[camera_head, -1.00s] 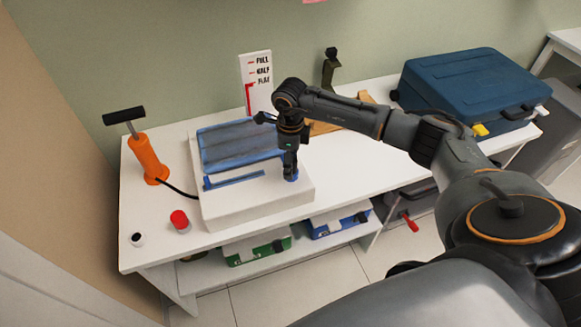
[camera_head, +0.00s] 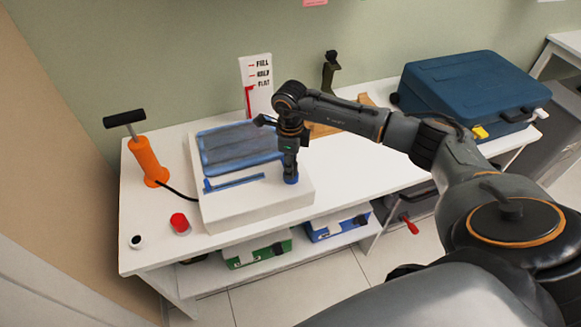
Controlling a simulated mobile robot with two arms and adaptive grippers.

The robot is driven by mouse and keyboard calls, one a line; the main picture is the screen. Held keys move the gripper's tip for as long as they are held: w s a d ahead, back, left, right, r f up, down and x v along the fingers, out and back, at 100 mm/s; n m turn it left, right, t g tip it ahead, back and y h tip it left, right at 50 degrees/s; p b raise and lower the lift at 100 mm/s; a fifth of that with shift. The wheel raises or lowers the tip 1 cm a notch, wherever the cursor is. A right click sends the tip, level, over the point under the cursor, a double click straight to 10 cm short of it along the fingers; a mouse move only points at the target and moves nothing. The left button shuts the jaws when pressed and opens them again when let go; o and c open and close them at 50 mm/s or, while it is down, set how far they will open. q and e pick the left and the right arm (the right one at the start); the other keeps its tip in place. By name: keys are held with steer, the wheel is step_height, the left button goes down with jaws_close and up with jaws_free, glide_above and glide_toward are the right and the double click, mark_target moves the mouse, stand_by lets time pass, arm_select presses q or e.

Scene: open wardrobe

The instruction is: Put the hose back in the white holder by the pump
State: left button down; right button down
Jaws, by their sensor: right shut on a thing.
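The orange pump (camera_head: 148,161) with a black T-handle stands upright at the left of the white table. A black hose (camera_head: 178,189) runs from its foot to the near-left side of a white box; its far end is not clear. A small white holder (camera_head: 137,241) with a dark opening stands at the table's front-left corner. My right gripper (camera_head: 290,170) points down at the box's right part. It is shut on a small blue piece (camera_head: 291,180) at the box top; whether this belongs to the hose I cannot tell. My left gripper is out of view.
The white box (camera_head: 258,203) has a blue-edged grey panel on top. A red cap (camera_head: 180,222) sits between box and holder. A gauge board (camera_head: 256,84) stands behind. A blue case (camera_head: 473,90) is at right. The table front between holder and pump is clear.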

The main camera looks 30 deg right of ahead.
steer(key=shift+r+p, duration=0.65)
steer(key=shift+r, duration=0.7)
stand_by(0.7)
steer(key=shift+r+p, duration=1.1)
steer(key=shift+r, duration=0.75)
stand_by(0.5)
